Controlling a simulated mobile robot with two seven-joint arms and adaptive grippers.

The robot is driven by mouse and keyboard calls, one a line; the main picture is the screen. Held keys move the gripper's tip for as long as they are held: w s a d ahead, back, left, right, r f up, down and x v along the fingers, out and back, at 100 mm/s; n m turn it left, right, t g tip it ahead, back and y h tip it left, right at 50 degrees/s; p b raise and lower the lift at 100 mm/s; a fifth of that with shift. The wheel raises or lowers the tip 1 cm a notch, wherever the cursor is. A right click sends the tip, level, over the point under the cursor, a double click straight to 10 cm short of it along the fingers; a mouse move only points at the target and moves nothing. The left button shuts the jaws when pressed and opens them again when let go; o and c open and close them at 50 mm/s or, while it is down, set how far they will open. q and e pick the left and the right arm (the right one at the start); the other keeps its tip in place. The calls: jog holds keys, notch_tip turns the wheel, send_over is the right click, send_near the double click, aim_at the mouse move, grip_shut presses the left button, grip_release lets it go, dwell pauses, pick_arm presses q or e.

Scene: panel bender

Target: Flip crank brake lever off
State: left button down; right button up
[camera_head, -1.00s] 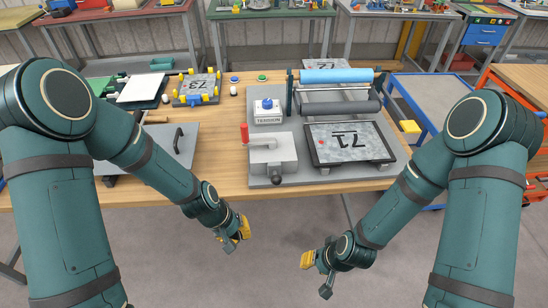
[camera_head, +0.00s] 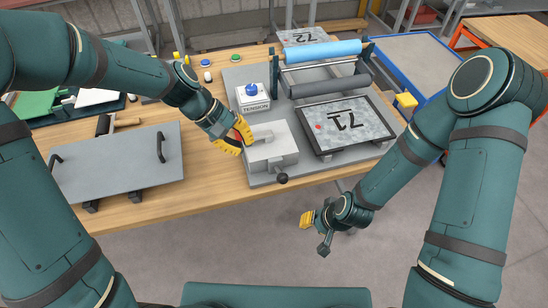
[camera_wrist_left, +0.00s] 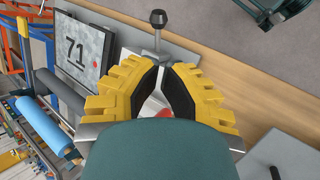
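The pale grey crank box (camera_head: 280,153) stands at the front left of the grey machine plate. Its crank has a dark ball knob (camera_head: 282,178) at the front, which also shows in the left wrist view (camera_wrist_left: 158,18). My left gripper (camera_head: 244,140) is at the left side of this box, over the place of the red brake lever. In the left wrist view, a small red part of the lever (camera_wrist_left: 154,106) shows between its yellow fingers, whose dark pads are apart. Most of the lever is hidden. My right gripper (camera_head: 311,222) hangs off the table's front; its finger gap is unclear.
A white TENSION box (camera_head: 253,104) with a blue button stands behind the crank box. A framed panel marked 71 (camera_head: 346,126) lies to the right, before blue and dark rollers. A grey board with handles (camera_head: 120,168) is at the left. The floor in front is clear.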

pick_arm(q)
jog(key=shift+w+r, duration=0.35)
jog(key=shift+r, duration=0.45)
jog(key=shift+d, duration=0.1)
jog(key=b, duration=0.2)
send_over(277, 168)
jog(key=s, duration=0.3)
jog(key=f, duration=1.1)
jog(key=shift+s+f, duration=0.15)
jog(key=shift+s, duration=0.05)
